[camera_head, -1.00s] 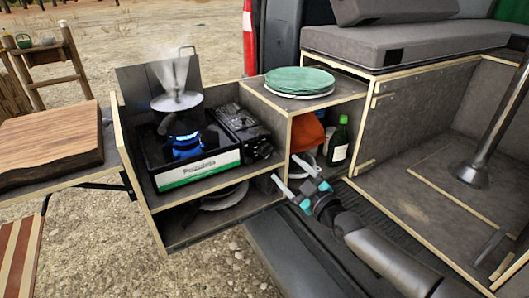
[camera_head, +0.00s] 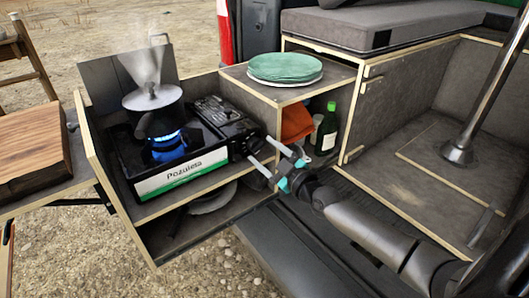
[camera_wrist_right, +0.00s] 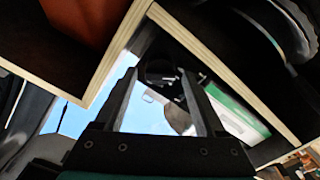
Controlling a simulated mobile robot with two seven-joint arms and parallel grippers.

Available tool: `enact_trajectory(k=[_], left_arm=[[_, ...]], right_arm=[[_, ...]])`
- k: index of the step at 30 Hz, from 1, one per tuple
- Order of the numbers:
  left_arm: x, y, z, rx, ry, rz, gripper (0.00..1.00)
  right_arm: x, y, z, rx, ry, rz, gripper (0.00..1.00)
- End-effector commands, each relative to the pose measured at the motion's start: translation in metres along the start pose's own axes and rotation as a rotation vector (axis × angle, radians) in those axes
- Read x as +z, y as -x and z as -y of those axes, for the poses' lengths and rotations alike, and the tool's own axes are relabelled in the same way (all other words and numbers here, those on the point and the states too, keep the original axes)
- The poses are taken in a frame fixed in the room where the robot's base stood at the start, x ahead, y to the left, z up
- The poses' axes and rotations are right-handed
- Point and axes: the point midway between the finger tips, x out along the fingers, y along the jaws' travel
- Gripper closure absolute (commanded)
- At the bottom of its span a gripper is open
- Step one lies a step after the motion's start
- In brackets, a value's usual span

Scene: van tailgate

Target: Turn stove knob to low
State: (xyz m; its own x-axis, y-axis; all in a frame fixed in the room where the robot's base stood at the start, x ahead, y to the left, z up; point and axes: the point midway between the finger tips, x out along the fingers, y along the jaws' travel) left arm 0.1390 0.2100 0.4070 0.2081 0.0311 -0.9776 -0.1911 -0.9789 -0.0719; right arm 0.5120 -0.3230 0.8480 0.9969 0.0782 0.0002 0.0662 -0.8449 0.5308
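The camping stove (camera_head: 195,162) sits on the upper shelf of the pull-out box, with a blue flame (camera_head: 166,143) burning under a steaming pot (camera_head: 156,118). The dark stove knob (camera_head: 251,147) is on the stove's right front end. My right gripper (camera_head: 258,153) is open in front of the knob, fingers pointing at the stove. In the right wrist view a dark round part, apparently the knob (camera_wrist_right: 160,72), shows between the tips of the open gripper (camera_wrist_right: 158,76). Whether the fingers touch it I cannot tell. My left gripper is not in view.
Green plates (camera_head: 286,69) are stacked on the cabinet top right of the stove. A green bottle (camera_head: 327,130) and an orange item (camera_head: 296,123) stand in the compartment below. A wooden board (camera_head: 30,148) lies at the left. Shelf edges lie close around my right gripper.

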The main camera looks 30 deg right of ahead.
Motion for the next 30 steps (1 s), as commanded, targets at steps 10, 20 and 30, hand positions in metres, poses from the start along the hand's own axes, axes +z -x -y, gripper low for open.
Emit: enact_trajectory(k=[10,20,30], left_arm=[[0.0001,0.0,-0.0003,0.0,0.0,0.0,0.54],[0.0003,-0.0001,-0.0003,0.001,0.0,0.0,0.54],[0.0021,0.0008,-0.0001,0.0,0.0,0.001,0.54]], right_arm=[[0.0,-0.0001,0.0001,0.0,0.0,0.0,0.69],[-0.0001,-0.0002,0.0,0.0,0.0,0.0,1.0],[-0.0005,-0.0003,-0.0001,0.0,-0.046,-0.001,1.0]])
